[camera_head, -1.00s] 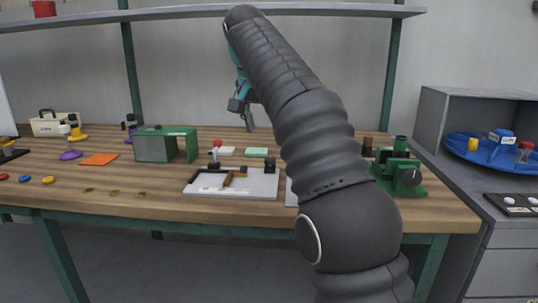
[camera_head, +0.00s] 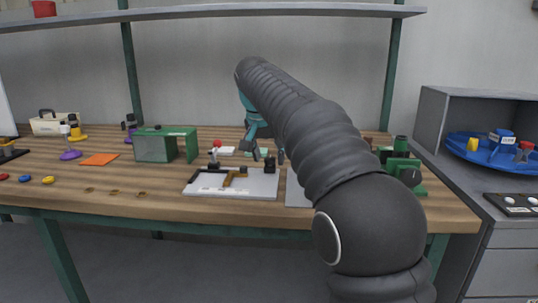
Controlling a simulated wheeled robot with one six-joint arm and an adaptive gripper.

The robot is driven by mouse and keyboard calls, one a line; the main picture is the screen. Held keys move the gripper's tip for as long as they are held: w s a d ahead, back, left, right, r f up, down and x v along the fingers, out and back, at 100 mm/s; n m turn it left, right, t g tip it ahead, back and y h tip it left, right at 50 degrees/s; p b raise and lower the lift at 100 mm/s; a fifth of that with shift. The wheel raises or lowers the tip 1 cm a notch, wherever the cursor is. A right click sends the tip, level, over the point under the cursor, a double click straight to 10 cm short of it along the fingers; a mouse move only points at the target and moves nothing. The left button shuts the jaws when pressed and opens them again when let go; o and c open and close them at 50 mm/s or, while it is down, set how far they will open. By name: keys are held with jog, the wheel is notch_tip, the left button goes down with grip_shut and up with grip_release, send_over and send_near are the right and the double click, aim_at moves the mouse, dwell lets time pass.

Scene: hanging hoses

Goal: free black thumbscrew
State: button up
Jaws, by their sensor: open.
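A light grey plate (camera_head: 255,191) lies on the bench, with a black bracket and a brown-yellow piece (camera_head: 232,177) on it. A small upright black part (camera_head: 269,167) at the plate's back right may be the black thumbscrew; it is too small to be sure. My gripper (camera_head: 268,158) is open and points down, its fingertips on either side of this part's top in the picture. I cannot tell whether they touch it. Another black part (camera_head: 214,163) with a red ball on top stands at the plate's back left. A green fixture (camera_head: 400,165) at right carries a round black knob (camera_head: 411,177).
A green box frame (camera_head: 156,146) stands left of the plate. A second grey plate (camera_head: 297,190) is partly hidden by my arm. An orange sheet (camera_head: 99,160) and small coloured discs (camera_head: 48,180) lie at left. A shelf (camera_head: 200,13) spans above. The front left bench is mostly clear.

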grip_shut()
jog(key=shift+n, duration=0.3)
jog(key=n+y, duration=0.1)
jog(key=n, duration=0.2)
jog(key=shift+d+n+y, duration=0.25)
jog(key=shift+n+y, duration=0.05)
jog(key=shift+y, duration=0.1)
jog(key=n, duration=0.1)
jog(key=n+y, duration=0.1)
jog(key=n, duration=0.2)
jog(key=shift+d+n+y, duration=0.25)
jog(key=shift+n+y, duration=0.05)
jog(key=n, duration=0.2)
jog(key=n+g+y, duration=0.1)
jog(key=n, duration=0.1)
jog(key=shift+w+d, duration=0.15)
jog(key=shift+w, duration=0.05)
jog(key=shift+w+d+n+g+y, duration=0.1)
jog(key=shift+n+g+y, duration=0.3)
jog(key=shift+n, duration=0.85)
jog(key=shift+w+n+g+y, duration=0.15)
jog(key=shift+n+g, duration=0.45)
jog(key=shift+n, duration=0.65)
